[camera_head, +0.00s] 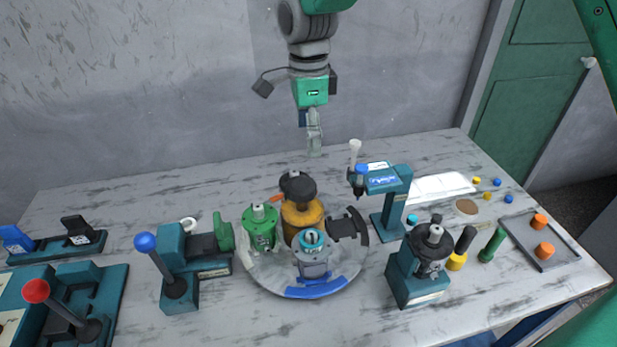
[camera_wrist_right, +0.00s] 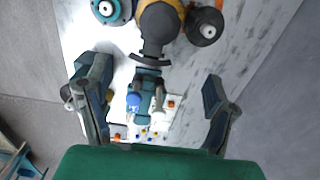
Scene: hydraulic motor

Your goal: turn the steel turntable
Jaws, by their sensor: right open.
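The steel turntable (camera_head: 262,272) is a round plate in the middle of the bench in the head view. It carries a green part (camera_head: 260,228), an orange and black motor (camera_head: 303,218), a grey and teal motor (camera_head: 312,262) and a black curved-end part (camera_head: 350,227). A blue arc (camera_head: 317,290) marks its front rim. My right gripper (camera_head: 314,145) hangs from above behind the turntable, apart from it. In the wrist view its two fingers (camera_wrist_right: 150,85) are spread wide with nothing held. My left gripper is not in view.
A teal press (camera_head: 388,205) stands right of the turntable, and it shows between the fingers in the wrist view (camera_wrist_right: 148,85). A blue-knobbed lever unit (camera_head: 178,268) stands left; a teal-based motor stand (camera_head: 415,280) stands front right. The back strip of the bench is mostly clear.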

